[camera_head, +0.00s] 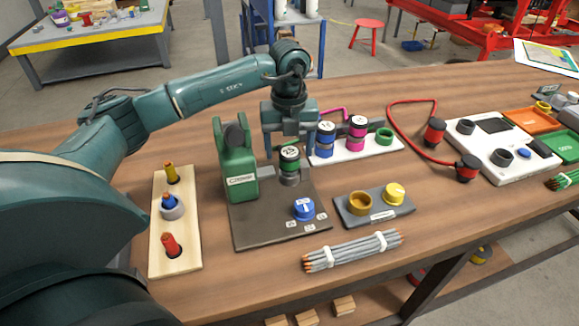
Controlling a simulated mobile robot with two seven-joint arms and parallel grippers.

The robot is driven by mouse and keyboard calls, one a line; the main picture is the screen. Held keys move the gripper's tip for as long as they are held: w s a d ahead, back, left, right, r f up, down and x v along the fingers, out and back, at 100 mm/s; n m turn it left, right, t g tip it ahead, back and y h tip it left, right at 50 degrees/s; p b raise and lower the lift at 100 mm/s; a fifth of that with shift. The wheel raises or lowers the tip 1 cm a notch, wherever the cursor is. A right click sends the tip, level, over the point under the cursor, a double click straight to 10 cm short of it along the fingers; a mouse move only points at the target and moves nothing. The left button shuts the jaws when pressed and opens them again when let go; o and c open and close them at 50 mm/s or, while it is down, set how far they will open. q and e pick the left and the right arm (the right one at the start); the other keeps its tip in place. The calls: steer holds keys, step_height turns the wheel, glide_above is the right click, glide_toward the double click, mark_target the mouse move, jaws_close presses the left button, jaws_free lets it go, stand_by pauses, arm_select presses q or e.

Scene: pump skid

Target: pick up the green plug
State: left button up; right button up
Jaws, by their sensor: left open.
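The green plug (289,158), dark with a green band and a pale marked top, stands upright in the grey socket of the dark test stand (262,226), beside the green press body (238,170). My left gripper (288,146) points down over the plug. Its jaws are open, with one finger to the left of the plug's top and the other to the right; I cannot tell whether either touches it. My right gripper is out of view.
Behind is a white rack (345,152) with blue and magenta plugs and an empty green ring (384,136). A wooden block (162,235) with several pegs stands left. A grey block (375,210) with a yellow knob and a pencil bundle (352,250) lie in front. A red cable (392,118) loops at right.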

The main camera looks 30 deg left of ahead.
arm_select(q)
steer(key=shift+f, duration=1.4)
steer(key=shift+c, duration=0.5)
steer(key=c, duration=1.2)
steer(key=shift+o, duration=0.2)
step_height(320, 180, up, 10)
steer(key=shift+r, duration=0.1)
steer(key=shift+d, duration=0.1)
